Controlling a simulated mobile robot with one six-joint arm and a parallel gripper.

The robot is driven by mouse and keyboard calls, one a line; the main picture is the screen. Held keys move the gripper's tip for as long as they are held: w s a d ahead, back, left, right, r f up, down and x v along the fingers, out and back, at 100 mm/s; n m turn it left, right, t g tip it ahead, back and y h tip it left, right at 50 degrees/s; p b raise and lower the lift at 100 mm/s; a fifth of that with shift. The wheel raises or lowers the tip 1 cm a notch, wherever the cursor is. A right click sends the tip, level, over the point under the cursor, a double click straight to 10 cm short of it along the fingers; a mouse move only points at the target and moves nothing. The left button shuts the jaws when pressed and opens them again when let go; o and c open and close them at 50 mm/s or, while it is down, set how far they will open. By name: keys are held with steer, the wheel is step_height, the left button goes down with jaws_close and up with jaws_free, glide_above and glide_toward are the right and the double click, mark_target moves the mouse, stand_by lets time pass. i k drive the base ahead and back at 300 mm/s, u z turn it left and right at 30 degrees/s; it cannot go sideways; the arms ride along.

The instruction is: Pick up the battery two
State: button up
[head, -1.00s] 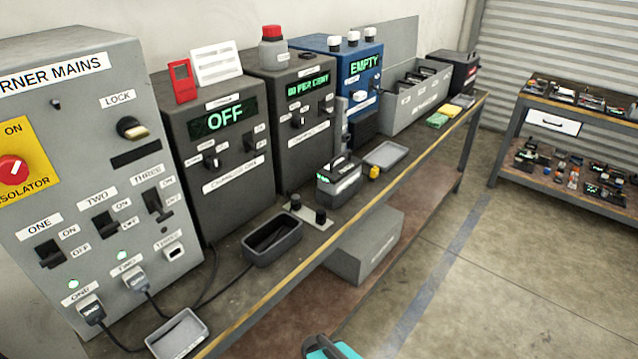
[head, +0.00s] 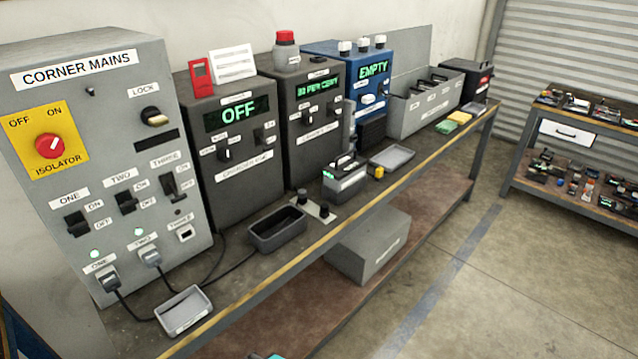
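A grey and black battery-like block (head: 345,181) with a carry handle on top and small green lights on its side stands upright on the bench. It sits in front of the charger reading "80 PER CENT" (head: 313,120). Its label is too small to read, so I cannot tell whether it is battery two. More dark blocks are partly hidden in a grey compartment rack (head: 420,113) further along the bench. My gripper is not in view; only a small teal sliver shows at the bottom edge.
The bench (head: 330,232) also holds an empty black tray (head: 278,232), a grey tray (head: 392,158), a small tray (head: 184,311) and a yellow item (head: 378,172). The mains panel (head: 100,150), "OFF" charger (head: 235,150) and blue "EMPTY" unit (head: 350,85) stand behind.

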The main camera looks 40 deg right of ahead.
mark_target(349, 167)
steer(key=u, duration=0.45)
steer(key=k, duration=0.25)
steer(key=u, duration=2.45)
steer(key=k, duration=2.45)
steer(key=z, duration=0.5)
